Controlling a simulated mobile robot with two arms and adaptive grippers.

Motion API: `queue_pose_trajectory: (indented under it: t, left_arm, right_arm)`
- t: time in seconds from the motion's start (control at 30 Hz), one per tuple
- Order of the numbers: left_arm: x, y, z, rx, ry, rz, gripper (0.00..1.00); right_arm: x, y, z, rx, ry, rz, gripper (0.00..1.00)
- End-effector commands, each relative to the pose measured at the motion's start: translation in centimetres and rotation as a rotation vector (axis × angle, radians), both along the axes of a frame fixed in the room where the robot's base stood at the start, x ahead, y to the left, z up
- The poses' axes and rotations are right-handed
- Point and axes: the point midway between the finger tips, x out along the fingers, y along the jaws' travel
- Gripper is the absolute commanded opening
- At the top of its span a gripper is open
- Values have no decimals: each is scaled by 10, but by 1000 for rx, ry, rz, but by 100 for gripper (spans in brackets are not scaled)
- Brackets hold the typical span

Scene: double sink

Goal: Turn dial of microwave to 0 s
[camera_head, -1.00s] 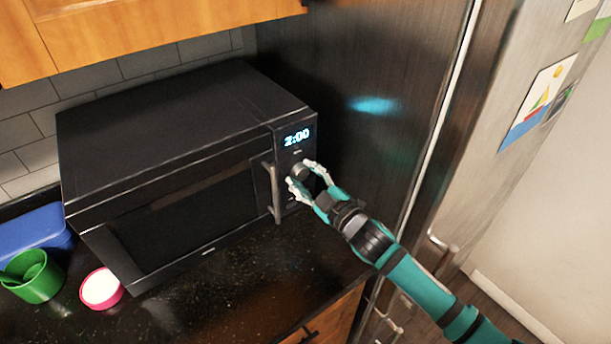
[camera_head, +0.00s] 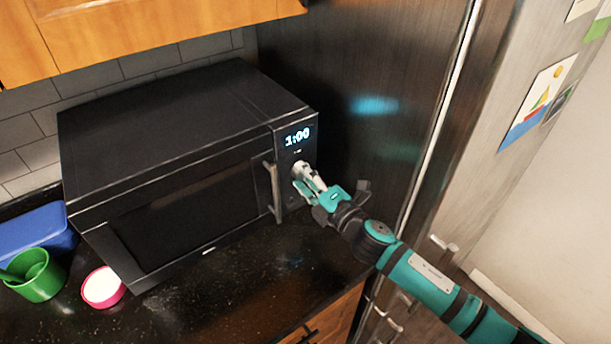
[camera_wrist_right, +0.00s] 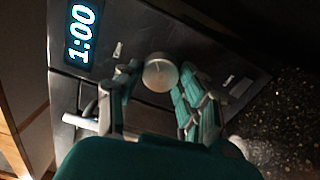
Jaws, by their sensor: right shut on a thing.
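The black microwave (camera_head: 190,170) stands on the dark counter with its door closed. Its display (camera_head: 297,136) reads 1:00, and the same reading shows sideways in the right wrist view (camera_wrist_right: 81,35). The round dial (camera_wrist_right: 160,73) sits below the display, between my fingers in the wrist view; in the head view my fingers mostly cover it. My right gripper (camera_head: 303,174) is at the dial, shut on it, with the wrist rolled. The fingers also show either side of the dial in the wrist view (camera_wrist_right: 155,95). My left gripper is not in view.
The microwave's vertical door handle (camera_head: 273,192) is just left of my right gripper. A tall dark panel (camera_head: 370,130) stands close on the right. A green cup (camera_head: 38,278), a pink-rimmed container (camera_head: 103,287) and a blue box (camera_head: 35,232) sit at the counter's left.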

Motion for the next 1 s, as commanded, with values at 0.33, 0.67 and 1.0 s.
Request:
queue_pose_trajectory:
  t: [0.33,0.67,1.0]
  left_arm:
    - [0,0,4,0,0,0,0]
    - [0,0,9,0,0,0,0]
    - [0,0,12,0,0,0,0]
  right_arm:
    - [0,-1,-3,-272,-191,0,7]
    - [0,-1,-3,-512,-367,2,7]
    - [0,-1,-3,-684,-491,2,7]
